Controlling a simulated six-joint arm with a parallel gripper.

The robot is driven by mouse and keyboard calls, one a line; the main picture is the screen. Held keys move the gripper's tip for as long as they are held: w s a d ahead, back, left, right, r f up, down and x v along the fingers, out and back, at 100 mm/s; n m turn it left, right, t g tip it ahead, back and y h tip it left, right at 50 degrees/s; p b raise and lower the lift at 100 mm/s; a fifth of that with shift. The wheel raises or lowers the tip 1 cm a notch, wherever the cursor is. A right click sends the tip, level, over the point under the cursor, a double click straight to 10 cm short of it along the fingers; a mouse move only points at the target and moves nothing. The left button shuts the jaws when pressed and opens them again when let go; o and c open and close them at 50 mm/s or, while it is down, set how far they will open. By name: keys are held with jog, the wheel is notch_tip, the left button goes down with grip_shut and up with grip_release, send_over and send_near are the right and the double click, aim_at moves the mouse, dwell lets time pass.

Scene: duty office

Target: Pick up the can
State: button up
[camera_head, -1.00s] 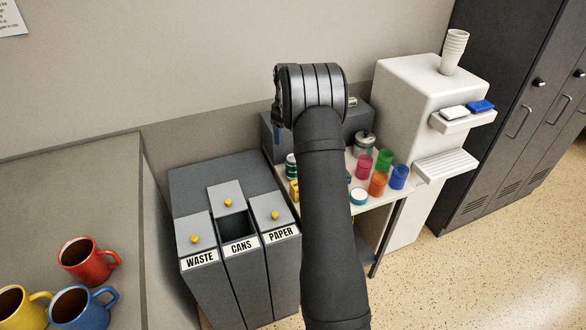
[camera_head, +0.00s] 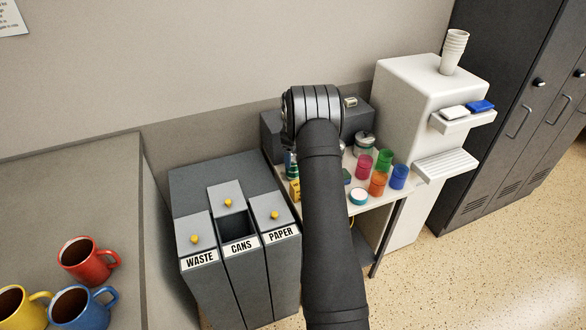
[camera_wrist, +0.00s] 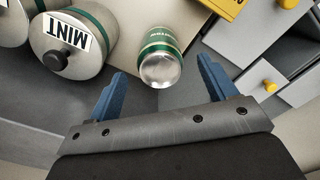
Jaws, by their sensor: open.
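The can (camera_wrist: 160,58) is silver and green. In the wrist view it is between and just beyond the two blue fingers of my gripper (camera_wrist: 161,68), with its silver end facing the camera. My gripper is open and nothing is gripped; a gap shows on each side of the can.
A MINT canister (camera_wrist: 72,42) lies close left of the can in the wrist view. A yellow box (camera_head: 295,190) is near it. Colored cups (camera_head: 379,183) stand on the right of the table. Bins labelled WASTE, CANS (camera_head: 238,250) and PAPER stand left; CANS is open on top.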

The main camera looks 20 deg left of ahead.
jog(key=shift+f, duration=2.7)
jog(key=c, duration=1)
jog(key=shift+c, duration=0.2)
jog(key=shift+r, duration=0.1)
notch_tip(320, 180, up, 4)
jog(key=shift+a+r, duration=0.1)
jog(key=shift+r, duration=0.1)
jog(key=d+r, duration=0.6)
jog(key=d, duration=0.5)
jog(key=shift+s+d+r, duration=0.25)
jog(key=shift+d, duration=0.1)
